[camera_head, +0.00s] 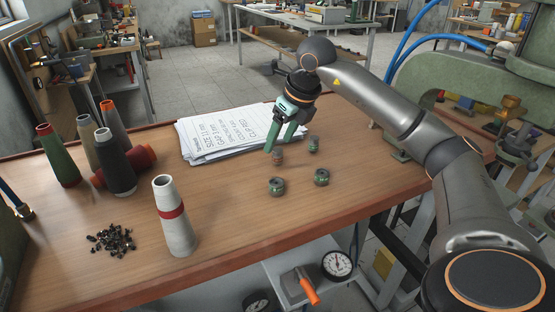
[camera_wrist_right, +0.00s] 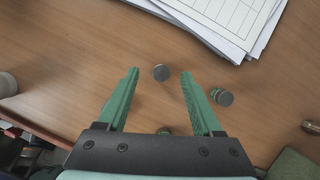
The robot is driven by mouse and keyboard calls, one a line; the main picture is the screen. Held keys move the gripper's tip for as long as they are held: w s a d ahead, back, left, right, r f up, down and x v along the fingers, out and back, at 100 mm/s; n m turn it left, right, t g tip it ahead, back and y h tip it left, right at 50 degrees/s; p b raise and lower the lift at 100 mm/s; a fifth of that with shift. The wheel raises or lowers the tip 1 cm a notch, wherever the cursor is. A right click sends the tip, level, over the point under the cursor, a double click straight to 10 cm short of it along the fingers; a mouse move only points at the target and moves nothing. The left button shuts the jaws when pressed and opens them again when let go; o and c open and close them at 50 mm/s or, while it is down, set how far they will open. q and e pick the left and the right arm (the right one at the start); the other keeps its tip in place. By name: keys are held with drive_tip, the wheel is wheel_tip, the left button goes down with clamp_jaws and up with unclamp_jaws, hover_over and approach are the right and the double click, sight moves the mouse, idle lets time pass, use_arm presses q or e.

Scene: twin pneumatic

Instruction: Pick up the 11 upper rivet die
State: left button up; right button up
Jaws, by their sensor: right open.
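Several small grey-green rivet dies stand on the wooden bench. Two slim taller ones are a die (camera_head: 277,157) under my right gripper and another (camera_head: 313,144) to its right. Two squat wider ones (camera_head: 276,186) (camera_head: 321,177) are nearer the front. I cannot read their numbers, so I cannot tell which is the 11 upper die. My right gripper (camera_head: 279,146) points down, open, its green fingers just above the first slim die. In the right wrist view, a round die top (camera_wrist_right: 161,73) shows between the fingertips; another die (camera_wrist_right: 222,97) lies outside the right finger. My left gripper is not in view.
A stack of papers (camera_head: 222,133) lies behind the dies. A pale cone with a red band (camera_head: 174,217), several other cones (camera_head: 115,163) and a pile of small dark parts (camera_head: 113,240) occupy the left. Bare bench lies between cones and dies.

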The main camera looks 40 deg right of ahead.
sight(278, 150)
drive_tip(key=x, duration=0.4)
drive_tip(key=shift+s+d+f+b, duration=0.15)
drive_tip(key=shift+s+f+b, duration=0.05)
drive_tip(key=shift+f+b, duration=0.15)
drive_tip(key=shift+c, duration=0.2)
clamp_jaws()
drive_tip(key=shift+r, duration=0.1)
